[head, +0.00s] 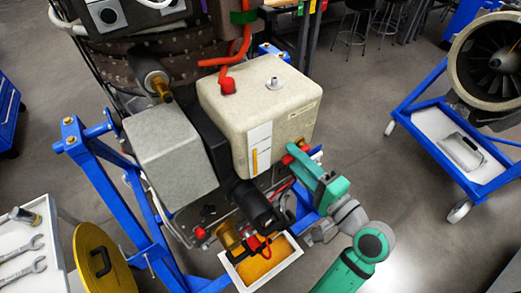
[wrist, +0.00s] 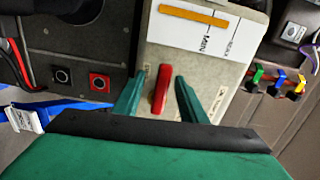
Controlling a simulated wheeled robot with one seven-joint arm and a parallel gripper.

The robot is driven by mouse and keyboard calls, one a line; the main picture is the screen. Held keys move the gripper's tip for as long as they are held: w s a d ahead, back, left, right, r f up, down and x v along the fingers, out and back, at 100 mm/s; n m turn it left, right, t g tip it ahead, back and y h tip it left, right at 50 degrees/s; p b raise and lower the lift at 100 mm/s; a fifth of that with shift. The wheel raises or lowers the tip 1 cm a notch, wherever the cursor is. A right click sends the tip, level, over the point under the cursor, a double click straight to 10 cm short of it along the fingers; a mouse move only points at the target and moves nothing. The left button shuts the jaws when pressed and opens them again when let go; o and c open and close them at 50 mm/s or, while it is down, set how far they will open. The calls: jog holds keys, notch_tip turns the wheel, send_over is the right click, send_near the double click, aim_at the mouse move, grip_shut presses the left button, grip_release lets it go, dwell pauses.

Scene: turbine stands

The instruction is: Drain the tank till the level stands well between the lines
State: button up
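The beige tank (head: 285,100) stands in the blue frame, with a white gauge plate and an orange level strip (head: 255,160) on its front. In the wrist view the orange strip (wrist: 192,15) lies sideways; its end is near the small upper label, past the MIN label (wrist: 207,41). The exact line positions are too small to tell. A red lever (wrist: 161,90) stands between the fingers of my gripper (wrist: 157,95), with gaps on both sides. My gripper is open, close to the tank's lower front. A white tray (head: 232,272) below holds orange liquid.
A grey box (head: 170,155) and a black cylinder (head: 258,205) sit close beside the tank. A yellow round lid (head: 98,262) and a tool cart (head: 30,245) are at lower left. A turbine stand (head: 450,140) is at right, with open floor between.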

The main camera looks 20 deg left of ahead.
jog(key=shift+s, duration=0.1)
jog(key=shift+s, duration=0.15)
jog(key=shift+s+d, duration=0.2)
jog(key=v, duration=0.9)
dwell(0.6)
dwell(0.4)
